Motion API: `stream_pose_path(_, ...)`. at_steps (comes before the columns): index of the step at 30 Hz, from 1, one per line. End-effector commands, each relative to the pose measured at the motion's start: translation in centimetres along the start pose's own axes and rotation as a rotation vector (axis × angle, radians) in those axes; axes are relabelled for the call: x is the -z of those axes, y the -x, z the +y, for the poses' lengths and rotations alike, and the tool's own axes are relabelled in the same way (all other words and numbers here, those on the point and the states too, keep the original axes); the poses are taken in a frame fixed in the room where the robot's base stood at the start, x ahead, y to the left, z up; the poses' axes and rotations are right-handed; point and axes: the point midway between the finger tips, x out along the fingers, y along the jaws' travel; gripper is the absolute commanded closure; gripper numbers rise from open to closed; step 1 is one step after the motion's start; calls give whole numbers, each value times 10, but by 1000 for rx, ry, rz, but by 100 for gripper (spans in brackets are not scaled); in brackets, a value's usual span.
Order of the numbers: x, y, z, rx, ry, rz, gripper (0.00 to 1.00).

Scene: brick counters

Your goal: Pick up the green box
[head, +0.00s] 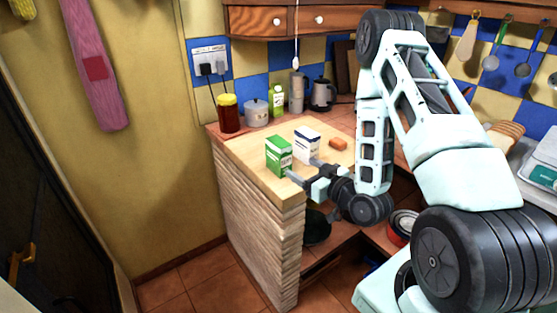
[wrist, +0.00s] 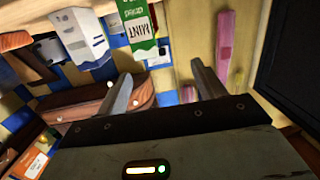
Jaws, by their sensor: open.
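The green box (head: 279,156), a small green and white carton, stands upright near the front of the wooden counter top. In the wrist view the green box (wrist: 138,38) shows upside down with the word MINT on it. My gripper (head: 304,170) is open and empty, low over the counter at the right of the box. In the wrist view the fingers of my gripper (wrist: 161,72) are spread. The box appears just past the tips, nearer the left finger. I cannot tell whether a finger touches it.
A white and blue carton (head: 307,143) stands close behind the green box, near my gripper. A small orange-brown block (head: 338,144) lies farther right. A dark red jar (head: 228,113), a grey pot (head: 256,112) and a green bottle (head: 277,101) line the wall. The counter's front left is clear.

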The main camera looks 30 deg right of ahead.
Motion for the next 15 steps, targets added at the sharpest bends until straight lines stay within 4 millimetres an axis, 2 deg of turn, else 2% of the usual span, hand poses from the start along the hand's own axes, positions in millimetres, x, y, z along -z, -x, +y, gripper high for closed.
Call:
stream_pose_path(3, -3, 13, 15, -48, -20, 62, 31)
stream_pose_path(6, -2, 16, 20, -62, -23, 83, 31)
stream_pose_path(15, -6, 4, 20, -57, -18, 73, 31)
